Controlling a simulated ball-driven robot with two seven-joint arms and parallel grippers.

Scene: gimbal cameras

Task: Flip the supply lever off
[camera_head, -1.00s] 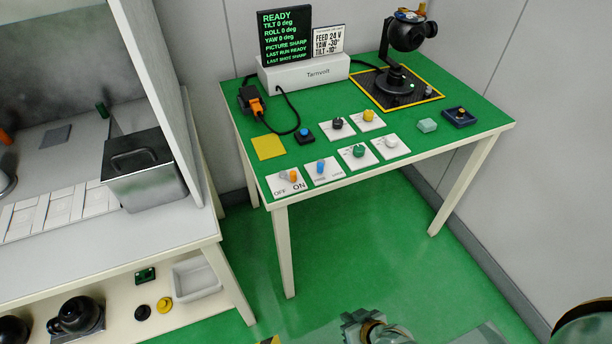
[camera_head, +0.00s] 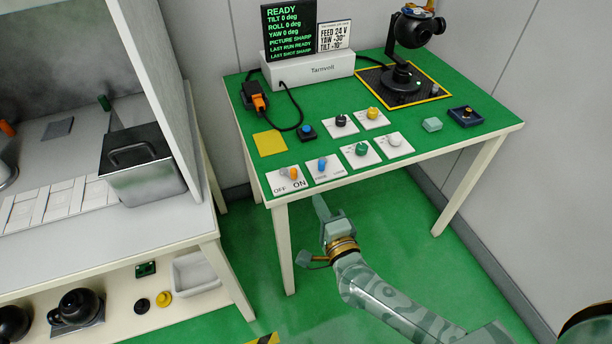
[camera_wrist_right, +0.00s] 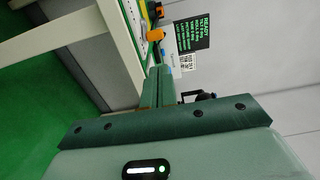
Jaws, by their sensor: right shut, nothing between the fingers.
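The supply lever (camera_head: 293,173) has an orange handle on a white plate marked OFF and ON. It leans to the ON side, at the front left corner of the green table. My right gripper (camera_head: 320,204) is in front of the table's front edge, apart from the lever and lower in the head view. It is shut and empty. In the right wrist view the closed fingers (camera_wrist_right: 157,88) point toward the table, with the orange lever handle (camera_wrist_right: 155,35) just past their tips. My left gripper is not in view.
The plate with a blue lever (camera_head: 322,164) stands just right of the supply lever. Several knob plates, a blue button (camera_head: 306,131) and a yellow pad (camera_head: 270,143) lie behind. The display (camera_head: 289,33) reads READY; a card (camera_head: 334,36) reads FEED 24 V. A grey workbench (camera_head: 100,235) stands left.

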